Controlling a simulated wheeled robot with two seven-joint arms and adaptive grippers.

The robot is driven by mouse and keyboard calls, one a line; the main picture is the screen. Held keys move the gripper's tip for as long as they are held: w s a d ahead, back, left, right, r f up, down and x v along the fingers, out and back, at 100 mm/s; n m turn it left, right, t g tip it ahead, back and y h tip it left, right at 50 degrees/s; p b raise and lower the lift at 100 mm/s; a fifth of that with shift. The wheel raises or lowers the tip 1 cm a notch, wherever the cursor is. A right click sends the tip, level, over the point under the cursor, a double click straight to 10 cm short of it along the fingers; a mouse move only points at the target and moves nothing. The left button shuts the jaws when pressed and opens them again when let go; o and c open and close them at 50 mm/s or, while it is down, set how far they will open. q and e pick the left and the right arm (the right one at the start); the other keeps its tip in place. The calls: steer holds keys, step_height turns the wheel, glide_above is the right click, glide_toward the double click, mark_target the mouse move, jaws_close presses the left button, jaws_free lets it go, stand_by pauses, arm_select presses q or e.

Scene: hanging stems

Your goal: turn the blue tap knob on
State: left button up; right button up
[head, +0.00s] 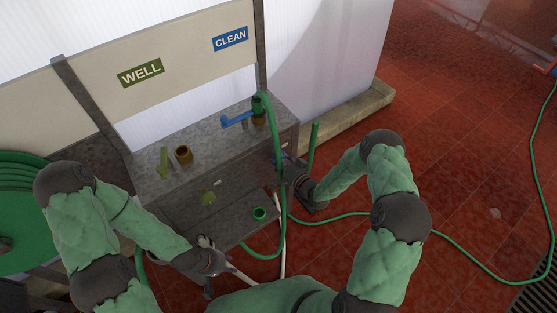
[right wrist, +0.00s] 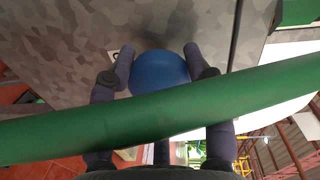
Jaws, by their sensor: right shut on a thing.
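The blue tap knob (right wrist: 158,72) is a round blue disc on the grey cabinet front, seen in the right wrist view. My right gripper (right wrist: 158,60) is shut on it, one finger at each side. A green hose crosses in front of the fingers and hides the knob's lower edge. In the head view my right gripper (head: 284,162) is at the cabinet's right front, below the CLEAN sign, and mostly covers the knob. My left gripper (head: 212,268) is low in front of the cabinet, away from the knob; its finger opening is unclear.
On the grey cabinet (head: 215,147) stand a blue lever tap (head: 236,120) and a brass fitting (head: 184,155). The green hose (head: 283,185) hangs beside my right gripper. Red floor at right is mostly clear.

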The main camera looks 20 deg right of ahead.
steer(key=shift+s+a+f+n+b, duration=0.2)
steer(key=shift+n+b, duration=0.1)
steer(key=shift+n, duration=0.5)
steer(key=shift+s+a+f+n+b, duration=0.1)
steer(key=shift+a+n+b, duration=0.15)
steer(key=shift+n, duration=0.55)
steer(key=shift+f, duration=0.1)
steer(key=o, duration=1.2)
steer(key=shift+w, duration=0.1)
steer(key=shift+d, duration=0.15)
steer(key=shift+s+d+r, duration=0.2)
steer(key=shift+s+d, duration=0.05)
steer(key=shift+s, duration=0.05)
steer(key=v, duration=1.1)
steer(key=shift+s+a, duration=0.15)
steer(key=shift+a, duration=0.1)
